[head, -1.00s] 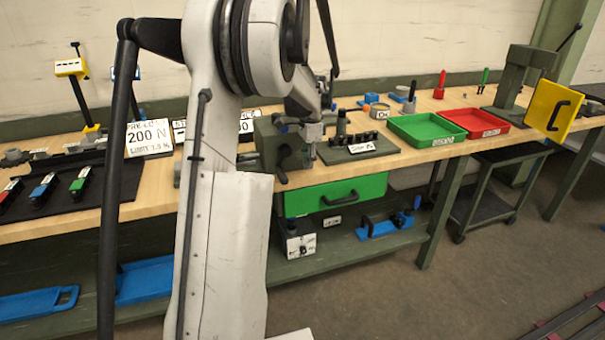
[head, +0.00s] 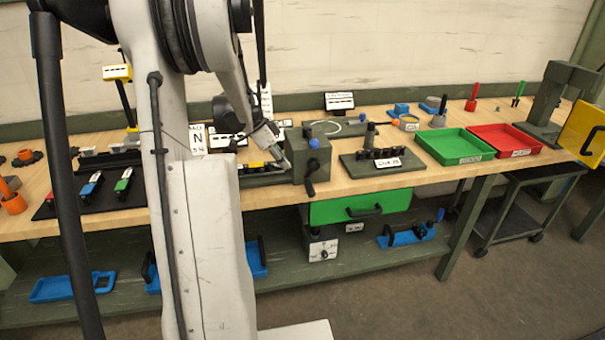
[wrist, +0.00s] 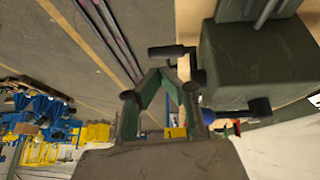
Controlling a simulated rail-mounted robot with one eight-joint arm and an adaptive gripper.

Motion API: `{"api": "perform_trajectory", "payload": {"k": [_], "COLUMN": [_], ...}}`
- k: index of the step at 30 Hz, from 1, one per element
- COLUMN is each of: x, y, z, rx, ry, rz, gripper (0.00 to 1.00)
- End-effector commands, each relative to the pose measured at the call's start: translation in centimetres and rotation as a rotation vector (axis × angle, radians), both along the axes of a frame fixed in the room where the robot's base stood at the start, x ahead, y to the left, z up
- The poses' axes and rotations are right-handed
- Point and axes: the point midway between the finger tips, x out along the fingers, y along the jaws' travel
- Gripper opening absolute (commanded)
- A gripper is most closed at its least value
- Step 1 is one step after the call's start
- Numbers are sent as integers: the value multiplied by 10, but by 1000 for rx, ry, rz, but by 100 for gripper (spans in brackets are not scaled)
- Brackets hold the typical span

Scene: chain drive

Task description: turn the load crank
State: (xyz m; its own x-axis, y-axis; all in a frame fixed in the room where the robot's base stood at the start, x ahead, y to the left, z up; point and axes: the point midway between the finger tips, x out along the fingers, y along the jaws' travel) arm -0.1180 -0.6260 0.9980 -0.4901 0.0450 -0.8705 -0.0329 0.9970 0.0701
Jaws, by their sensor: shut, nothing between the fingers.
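The load crank (head: 309,183) is a black arm and handle on the front of a grey-green block (head: 299,170) with a blue knob on it. In the head view my gripper (head: 284,164) is low beside the block's left side, small and partly hidden by my arm. In the wrist view my gripper (wrist: 160,72) has its green fingers converged, shut and empty. A black crank-like handle (wrist: 170,52) lies just beyond the fingertips, beside the large block (wrist: 250,60). Whether the fingertips touch the handle I cannot tell.
A dark stand with several black pieces (head: 370,165) is right of the block. Green (head: 480,152) and red (head: 528,150) trays sit farther right. A green drawer (head: 340,208) is under the bench top. My arm covers part of the bench at left.

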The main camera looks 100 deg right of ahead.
Motion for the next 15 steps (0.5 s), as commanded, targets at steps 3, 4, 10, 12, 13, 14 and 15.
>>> {"api": "perform_trajectory", "payload": {"k": [3, 4, 10, 12, 13, 14, 15], "x": [26, 30, 38, 34, 32, 30, 26], "y": [1, 1, 1, 1, 1, 1, 1], "z": [16, 18, 19, 14, 11, 8, 3], "rx": [-41, -49, -76, -77, -76, -76, -76], "ry": [71, 84, 119, 119, 119, 118, 118], "rz": [10, 11, 10, 9, 9, 9, 9], "gripper": [0, 0, 0, 0, 0, 0, 0]}}
